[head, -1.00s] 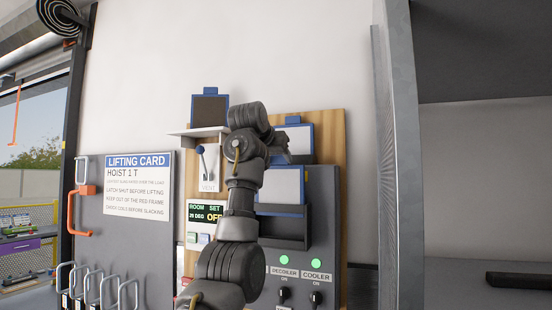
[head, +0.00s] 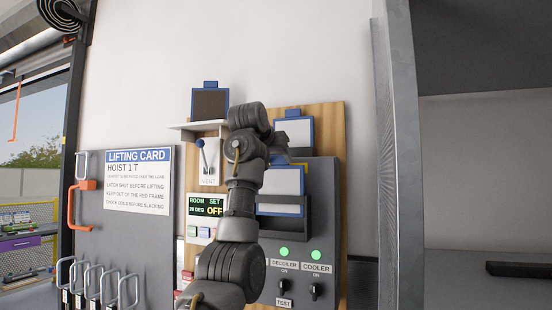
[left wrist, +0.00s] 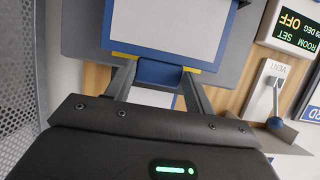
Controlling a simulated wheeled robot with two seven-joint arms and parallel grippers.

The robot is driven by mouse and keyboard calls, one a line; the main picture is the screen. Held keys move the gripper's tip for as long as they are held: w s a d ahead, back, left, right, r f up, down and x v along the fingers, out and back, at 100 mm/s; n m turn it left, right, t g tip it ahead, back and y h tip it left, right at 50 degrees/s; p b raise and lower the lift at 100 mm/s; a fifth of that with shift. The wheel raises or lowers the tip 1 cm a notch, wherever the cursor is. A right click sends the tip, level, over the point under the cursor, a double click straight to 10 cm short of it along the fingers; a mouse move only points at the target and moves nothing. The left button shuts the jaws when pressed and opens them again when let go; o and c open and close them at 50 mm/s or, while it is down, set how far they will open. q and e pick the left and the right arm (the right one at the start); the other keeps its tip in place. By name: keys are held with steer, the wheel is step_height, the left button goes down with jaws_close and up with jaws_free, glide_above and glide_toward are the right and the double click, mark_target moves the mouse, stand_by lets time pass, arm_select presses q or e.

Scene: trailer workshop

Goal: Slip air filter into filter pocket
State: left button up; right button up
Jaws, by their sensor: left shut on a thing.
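The air filter (head: 280,183) has a white face, a blue frame and a yellow strip along its top edge. It is upright in front of the grey cabinet (head: 328,205). My left gripper (left wrist: 160,78) is shut on the filter's blue tab (left wrist: 158,73) in the left wrist view, which also shows the filter's face (left wrist: 170,25). In the head view my forearm hides the filter's left part. My right gripper is not in view.
Another blue-framed white panel (head: 293,135) is on the wooden board above the cabinet. A dark blue-framed filter (head: 209,104) stands on a small shelf (head: 193,127) at left, above a vent lever (head: 201,150). Cabinet switches (head: 315,289) are below the pocket. A metal post (head: 397,150) stands at right.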

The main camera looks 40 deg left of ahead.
mark_target(279, 182)
arm_select(q)
steer(key=shift+f+b, duration=2.65)
steer(key=shift+f, duration=0.45)
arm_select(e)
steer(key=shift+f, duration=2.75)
arm_select(q)
steer(key=o, duration=1.4)
steer(key=shift+d, duration=0.1)
